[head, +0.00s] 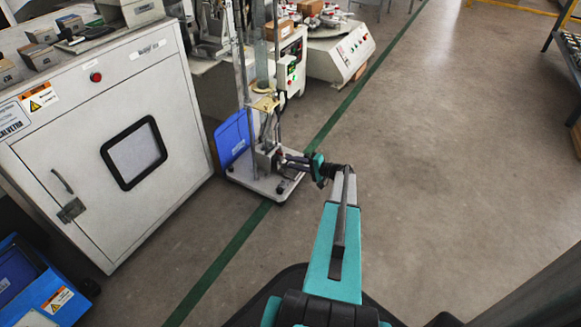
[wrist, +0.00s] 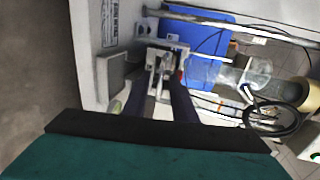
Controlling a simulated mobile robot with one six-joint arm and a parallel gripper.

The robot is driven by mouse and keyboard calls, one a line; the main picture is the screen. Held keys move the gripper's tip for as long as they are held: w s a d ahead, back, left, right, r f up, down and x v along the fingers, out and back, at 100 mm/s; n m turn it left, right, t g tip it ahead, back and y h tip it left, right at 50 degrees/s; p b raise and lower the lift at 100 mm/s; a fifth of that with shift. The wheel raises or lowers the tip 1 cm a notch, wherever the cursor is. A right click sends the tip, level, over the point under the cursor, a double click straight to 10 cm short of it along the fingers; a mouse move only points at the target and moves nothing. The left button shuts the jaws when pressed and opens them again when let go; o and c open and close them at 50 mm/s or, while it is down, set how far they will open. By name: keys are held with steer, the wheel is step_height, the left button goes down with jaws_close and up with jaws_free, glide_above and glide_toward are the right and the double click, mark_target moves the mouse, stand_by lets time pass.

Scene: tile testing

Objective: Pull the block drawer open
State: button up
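A test stand (head: 262,178) with a pale base and upright posts stands on the floor in the middle of the head view. Low on it is a small grey metal block assembly (head: 266,160), which I take to be the block drawer. In the wrist view this metal assembly (wrist: 166,60) lies straight ahead of the fingertips. My gripper (head: 284,160) reaches the stand from the right, close to the block. In the wrist view my gripper's two dark fingers (wrist: 160,92) are apart, with metal parts showing between their tips. Whether they touch the metal is unclear. The drawer's opening is not clearly visible.
A blue panel (head: 233,138) stands left of the block, beside a large white cabinet (head: 110,140). White bench machines (head: 338,52) stand behind. A glass vessel and cables (wrist: 262,105) are right of the fingers in the wrist view. The floor (head: 440,160) at right is clear.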

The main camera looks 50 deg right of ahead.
steer(key=shift+w, duration=0.25)
steer(key=shift+c, duration=0.3)
jaws_close()
steer(key=shift+f, duration=0.1)
stand_by(1.0)
